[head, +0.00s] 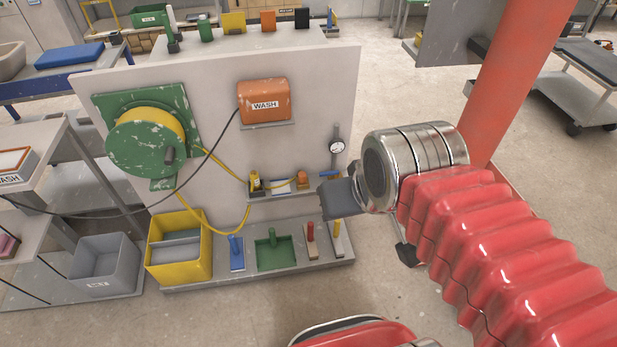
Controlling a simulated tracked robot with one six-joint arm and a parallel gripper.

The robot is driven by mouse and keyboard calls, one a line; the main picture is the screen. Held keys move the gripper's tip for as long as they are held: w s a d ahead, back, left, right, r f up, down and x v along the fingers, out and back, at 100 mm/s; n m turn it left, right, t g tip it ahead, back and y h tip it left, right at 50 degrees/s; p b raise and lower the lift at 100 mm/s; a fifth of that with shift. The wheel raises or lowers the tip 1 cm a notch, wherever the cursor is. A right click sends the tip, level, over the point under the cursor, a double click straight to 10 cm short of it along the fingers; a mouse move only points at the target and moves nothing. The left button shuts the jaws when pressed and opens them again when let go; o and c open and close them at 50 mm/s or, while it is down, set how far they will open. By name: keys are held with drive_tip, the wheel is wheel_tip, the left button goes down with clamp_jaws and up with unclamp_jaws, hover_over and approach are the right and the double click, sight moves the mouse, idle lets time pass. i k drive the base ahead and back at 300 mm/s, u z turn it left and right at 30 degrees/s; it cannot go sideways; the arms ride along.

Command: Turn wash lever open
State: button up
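An orange box labelled WASH (264,103) is mounted on the upright grey panel (300,75), with a dark cable leaving its left side. To its lower right, a vertical pipe carries a round gauge (337,147). A small blue lever-like bar (330,175) sits below the gauge, roughly level. I cannot tell for sure that it is the wash lever. My gripper (335,198) comes from the right, its dark fingers just below the blue bar in the picture. Whether they touch it is unclear. The fingers are seen side-on, so their opening is hidden.
A green reel (135,148) with yellow hose hangs at the panel's left. A small shelf (285,188) holds fittings. The base ledge (200,280) carries a yellow bin (165,262) and several coloured handles. A red post (515,75) stands right. Floor in front is clear.

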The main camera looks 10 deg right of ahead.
sight(334, 172)
drive_tip(key=u, duration=0.35)
drive_tip(key=i, duration=1)
drive_tip(key=u, duration=0.05)
